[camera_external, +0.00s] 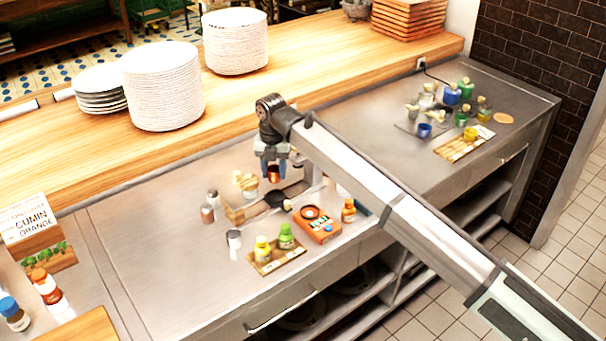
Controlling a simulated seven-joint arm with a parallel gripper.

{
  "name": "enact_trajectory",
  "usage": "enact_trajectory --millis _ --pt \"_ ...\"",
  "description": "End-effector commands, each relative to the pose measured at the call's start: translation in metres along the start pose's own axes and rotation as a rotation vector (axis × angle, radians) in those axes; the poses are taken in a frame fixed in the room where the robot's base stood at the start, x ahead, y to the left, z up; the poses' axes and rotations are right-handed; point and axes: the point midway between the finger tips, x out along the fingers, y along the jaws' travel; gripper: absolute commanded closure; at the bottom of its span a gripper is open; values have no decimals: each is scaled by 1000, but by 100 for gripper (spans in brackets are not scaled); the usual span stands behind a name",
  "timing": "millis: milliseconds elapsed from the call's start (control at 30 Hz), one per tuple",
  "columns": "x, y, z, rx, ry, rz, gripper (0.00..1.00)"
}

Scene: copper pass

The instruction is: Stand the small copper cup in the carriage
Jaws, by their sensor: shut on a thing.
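My gripper (272,168) points down above the steel counter and is shut on the small copper cup (274,175). The cup hangs below the fingers, and its upper part is partly hidden by them. It looks clear of the counter, but the exact height is hard to tell. I cannot make out for certain which thing is the carriage. A low wooden holder (235,214) and a dark flat piece (290,192) lie below and around the cup, partly hidden by my arm.
An orange box (317,225) with a round dial stands in front, beside an orange bottle (348,211). A wooden tray (279,261) holds yellow and green bottles. Small shakers (212,199) stand left. Plate stacks (161,88) stand on the raised wooden ledge. The left counter is largely bare.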

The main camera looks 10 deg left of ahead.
Motion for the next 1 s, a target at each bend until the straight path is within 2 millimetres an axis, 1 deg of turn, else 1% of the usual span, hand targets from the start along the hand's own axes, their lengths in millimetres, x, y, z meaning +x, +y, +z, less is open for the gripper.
enact_trajectory --millis 33,100,367,500,567,633,867,1000 --pt "10 -1 -1 0 0 -1 86" --pt "21 -1 0 1 0 0 86" --pt "41 0 0 1 0 0 86" --pt "59 0 0 1 0 -1 86" --pt "65 0 0 1 0 0 86" --pt "68 0 0 1 0 1 86" --pt "68 0 0 1 -1 1 86" --pt "71 0 0 1 -1 1 86"
